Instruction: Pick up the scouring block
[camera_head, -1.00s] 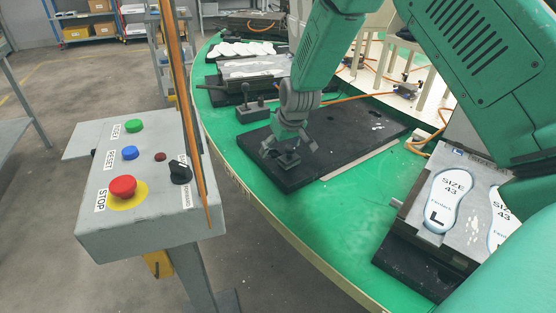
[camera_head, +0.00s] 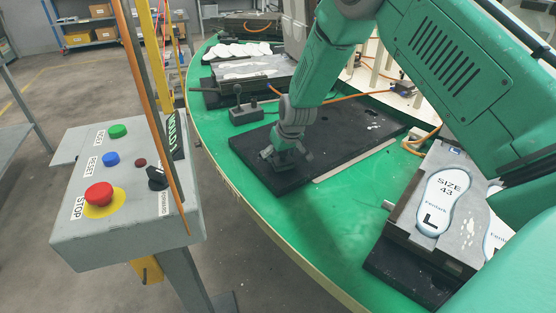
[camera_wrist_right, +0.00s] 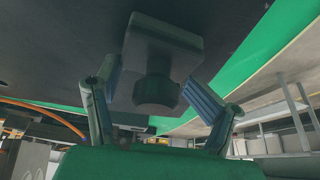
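The scouring block (camera_wrist_right: 164,42) is a dark grey slab with a round knob (camera_wrist_right: 157,92). In the right wrist view it lies against the dark surface, with the knob toward my palm. My right gripper (camera_wrist_right: 151,72) is open, one finger on each side of the knob, with a gap showing on both sides. In the head view my right gripper (camera_head: 286,159) points down at the near left part of the black mat (camera_head: 345,132). There the block is mostly hidden under the fingers and hard to tell from the mat. My left gripper is not in view.
The mat lies on a round green table (camera_head: 330,215). A joystick box (camera_head: 246,114) stands behind the gripper. A mould with size 43 insoles (camera_head: 444,203) is at right. A control panel (camera_head: 127,226) with buttons stands at left, beyond the table edge.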

